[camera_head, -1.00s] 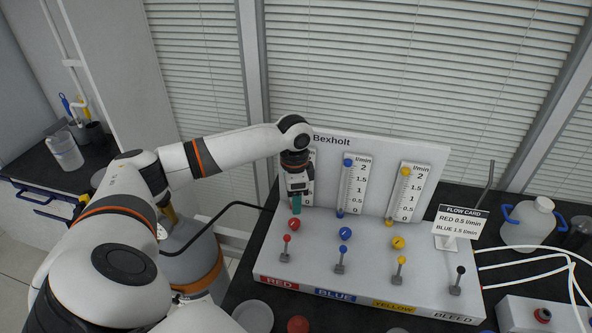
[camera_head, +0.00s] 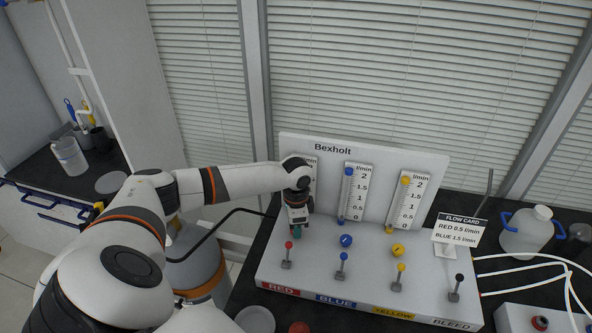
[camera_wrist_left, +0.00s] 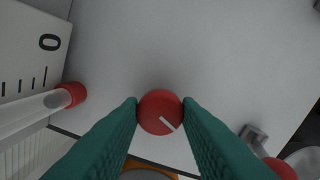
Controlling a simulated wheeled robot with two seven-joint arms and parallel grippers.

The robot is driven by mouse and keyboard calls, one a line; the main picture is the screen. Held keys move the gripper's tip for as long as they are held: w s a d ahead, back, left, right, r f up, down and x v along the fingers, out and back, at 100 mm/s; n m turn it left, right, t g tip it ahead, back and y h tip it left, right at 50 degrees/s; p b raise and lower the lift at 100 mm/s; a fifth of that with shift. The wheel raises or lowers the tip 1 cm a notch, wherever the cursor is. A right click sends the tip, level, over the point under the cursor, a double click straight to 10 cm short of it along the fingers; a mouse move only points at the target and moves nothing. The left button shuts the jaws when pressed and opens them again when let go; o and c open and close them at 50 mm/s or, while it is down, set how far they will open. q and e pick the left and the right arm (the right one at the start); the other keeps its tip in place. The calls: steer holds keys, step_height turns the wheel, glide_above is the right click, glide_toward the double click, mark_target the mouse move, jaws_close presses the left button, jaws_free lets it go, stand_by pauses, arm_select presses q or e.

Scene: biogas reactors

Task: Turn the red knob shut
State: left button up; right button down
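The red knob (camera_wrist_left: 158,108) is round with a white pointer line, which slants to the lower right in the left wrist view. My left gripper (camera_head: 297,232) is down at the panel's sloped face, above the RED label (camera_head: 281,289). In the left wrist view its teal fingers (camera_wrist_left: 160,106) sit one on each side of the knob and appear to touch it. In the head view the fingers hide the knob. The red gauge tube (camera_wrist_left: 35,108) lies beside the knob, and its scale is mostly hidden behind my arm. My right gripper is not in view.
A red-tipped lever (camera_head: 288,252) stands close below the knob. The blue knob (camera_head: 346,241) and yellow knob (camera_head: 397,250) are to the right. A flow card (camera_head: 461,230) stands on the panel's right side. A white jug (camera_head: 527,232) is farther right.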

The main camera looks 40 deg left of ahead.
arm_select(q)
steer(key=c, duration=0.4)
